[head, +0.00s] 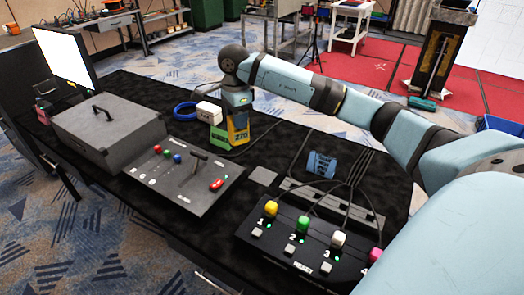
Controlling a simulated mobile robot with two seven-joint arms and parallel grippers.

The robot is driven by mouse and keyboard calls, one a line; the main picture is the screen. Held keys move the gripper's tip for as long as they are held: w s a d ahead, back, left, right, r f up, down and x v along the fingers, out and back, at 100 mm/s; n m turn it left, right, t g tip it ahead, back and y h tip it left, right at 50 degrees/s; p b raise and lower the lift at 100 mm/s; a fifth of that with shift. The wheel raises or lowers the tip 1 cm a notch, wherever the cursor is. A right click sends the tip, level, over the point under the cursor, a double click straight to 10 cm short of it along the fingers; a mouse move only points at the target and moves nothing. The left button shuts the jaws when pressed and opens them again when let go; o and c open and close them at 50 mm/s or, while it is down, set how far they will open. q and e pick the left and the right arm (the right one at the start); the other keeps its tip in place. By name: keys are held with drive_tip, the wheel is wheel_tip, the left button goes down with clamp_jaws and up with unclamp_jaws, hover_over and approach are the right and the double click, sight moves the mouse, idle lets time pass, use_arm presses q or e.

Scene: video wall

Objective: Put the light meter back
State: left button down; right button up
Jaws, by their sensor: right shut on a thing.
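My right gripper (237,103) points down from above and is shut on the top of the meter. The fingers are small and partly hidden. I cannot tell whether the meter's bottom touches the table. A white block (208,112) is just left of the meter, with a blue ring (184,110) beside it. My left gripper is not in view.
A grey lidded case (105,128) and a sloped panel with coloured knobs and a lever (182,180) stand at left. A button console (300,240) with cables is in front, with a blue block (321,164) behind it. A bright screen (66,58) stands at the far left.

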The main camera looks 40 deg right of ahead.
drive_tip(key=w+d+f+m+b, duration=0.2)
drive_tip(key=d+m+b, duration=0.3)
drive_tip(key=d+m, duration=0.6)
wheel_tip(320, 180, down, 20)
drive_tip(key=b, duration=0.2)
drive_tip(key=shift+s+d+r+m, duration=0.15)
drive_tip(key=shift+s+r+m, duration=0.05)
drive_tip(key=shift+m, duration=0.2)
drive_tip(key=shift+f, duration=0.1)
drive_tip(key=o, duration=1.1)
drive_tip(key=shift+f, duration=0.1)
drive_tip(key=shift+c, duration=0.2)
wheel_tip(320, 180, up, 12)
drive_tip(key=p, duration=0.1)
drive_tip(key=shift+r, duration=0.2)
